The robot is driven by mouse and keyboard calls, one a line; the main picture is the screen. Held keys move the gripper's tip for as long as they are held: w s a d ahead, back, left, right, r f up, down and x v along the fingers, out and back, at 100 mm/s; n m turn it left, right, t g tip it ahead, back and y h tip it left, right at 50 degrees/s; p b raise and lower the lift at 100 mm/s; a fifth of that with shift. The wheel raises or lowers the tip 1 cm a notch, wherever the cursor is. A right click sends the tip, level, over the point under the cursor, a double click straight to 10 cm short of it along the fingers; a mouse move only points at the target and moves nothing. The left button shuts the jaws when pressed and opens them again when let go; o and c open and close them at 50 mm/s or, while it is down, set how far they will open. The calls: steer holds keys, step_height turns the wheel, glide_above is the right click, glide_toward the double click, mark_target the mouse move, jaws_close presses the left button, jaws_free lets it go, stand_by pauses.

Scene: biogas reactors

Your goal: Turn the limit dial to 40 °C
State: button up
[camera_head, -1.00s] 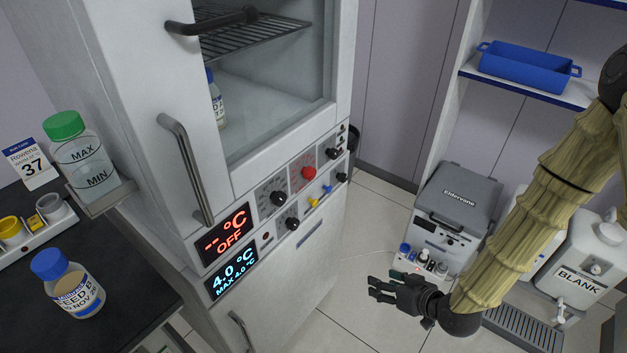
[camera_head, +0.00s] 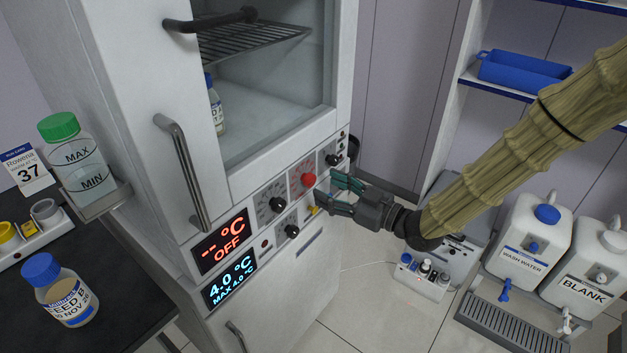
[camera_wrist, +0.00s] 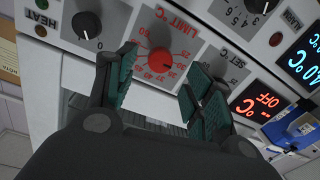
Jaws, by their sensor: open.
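The limit dial is a red round knob (camera_head: 308,180) on the control panel of the white cabinet (camera_head: 262,167). In the wrist view the red knob (camera_wrist: 160,57) sits on a plate marked LIMIT °C, with red numbers around it. I cannot tell exactly which number its pointer meets. My gripper (camera_head: 329,190) is open in front of the panel, just right of the knob in the head view. In the wrist view my gripper (camera_wrist: 162,64) has its green-padded fingers on either side of the knob, apparently short of touching it. Nothing is held.
A black SET °C knob (camera_head: 277,204) and other black knobs flank the dial. The displays read "-- °C OFF" (camera_head: 223,241) and "4.0 °C" (camera_head: 231,281). A door handle (camera_head: 185,170) sticks out at left. Bottles (camera_head: 60,290) stand on the left bench.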

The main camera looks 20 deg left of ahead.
mark_target(313, 181)
steer(key=shift+x, duration=2.6)
steer(key=c, duration=1)
